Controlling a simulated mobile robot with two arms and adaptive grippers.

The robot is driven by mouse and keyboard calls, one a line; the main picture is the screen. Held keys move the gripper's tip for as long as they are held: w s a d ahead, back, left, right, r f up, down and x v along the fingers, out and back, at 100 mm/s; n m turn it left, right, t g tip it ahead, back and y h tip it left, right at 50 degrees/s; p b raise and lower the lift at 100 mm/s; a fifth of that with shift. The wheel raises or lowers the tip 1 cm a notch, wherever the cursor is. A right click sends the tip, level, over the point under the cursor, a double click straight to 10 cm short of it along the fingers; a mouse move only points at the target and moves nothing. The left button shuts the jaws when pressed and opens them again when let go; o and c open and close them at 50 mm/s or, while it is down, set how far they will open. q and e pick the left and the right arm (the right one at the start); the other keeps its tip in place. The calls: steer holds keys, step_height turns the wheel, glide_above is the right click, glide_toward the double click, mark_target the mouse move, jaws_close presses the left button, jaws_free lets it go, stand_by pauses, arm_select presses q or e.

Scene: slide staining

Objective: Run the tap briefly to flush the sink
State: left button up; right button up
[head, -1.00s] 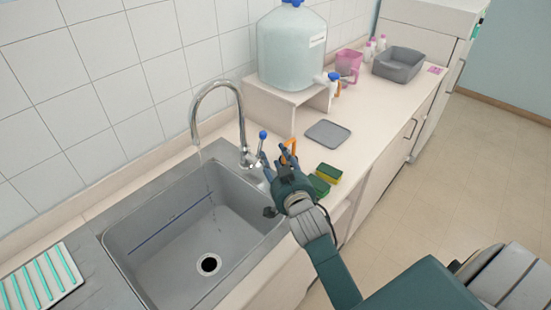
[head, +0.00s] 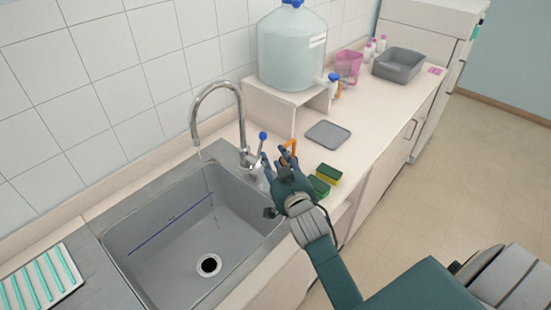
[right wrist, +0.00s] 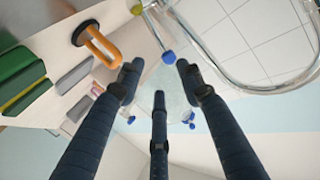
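The chrome tap (head: 240,112) arches over the grey sink (head: 150,248). A thin, faint streak shows below its spout, over the basin. The tap lever (head: 258,147) stands up at the base with a blue ball knob (head: 263,135); the knob also shows in the right wrist view (right wrist: 168,57). My right gripper (head: 276,163) is just right of the lever. In the right wrist view, its dark fingers (right wrist: 158,78) are spread, with the knob seen between and beyond the tips; I cannot tell whether they touch it. My left gripper is not in view.
An orange loop handle (head: 289,148) stands close by my right gripper. Green-yellow sponges (head: 328,175), a grey flat tray (head: 328,134) and a large water carboy (head: 292,50) on a stand are nearby. A grey tub (head: 399,64) is farther back. A teal-ribbed rack (head: 40,282) lies left of the sink.

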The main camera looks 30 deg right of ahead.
mark_target(259, 149)
steer(key=shift+w+d+f+b, duration=0.1)
steer(key=shift+d+f+b, duration=0.1)
steer(key=shift+f+b, duration=0.15)
steer(key=c, duration=0.4)
steer(key=w+d+f+m+y+b, duration=0.1)
steer(key=d+m+b, duration=0.1)
steer(key=w+d+f+m+b, duration=0.1)
steer(key=f+m+b, duration=0.1)
steer(key=b, duration=0.1)
steer(key=d+f+m+y+b, duration=0.1)
steer(key=d+m+b, duration=0.1)
steer(key=m, duration=0.1)
steer(key=shift+w+d+f+y+b, duration=0.3)
steer(key=shift+w+d+f, duration=0.05)
steer(key=shift+w, duration=0.05)
jaws_close()
steer(key=w+d+r+m+t+y+b, duration=0.1)
steer(key=d+r+m+t+y+b, duration=0.1)
steer(key=d+r+m+y+b, duration=0.25)
steer(key=w+a+m, duration=0.2)
steer(key=w+a, duration=0.1)
steer(key=w, duration=0.7)
steer(key=s+a+p, duration=0.1)
steer(key=s+p, duration=0.1)
steer(key=a+p, duration=0.1)
steer(key=shift+s+a+r+n+h+p, duration=0.25)
steer(key=shift+s+a+h+p, duration=0.05)
steer(key=shift+s+h, duration=0.1)
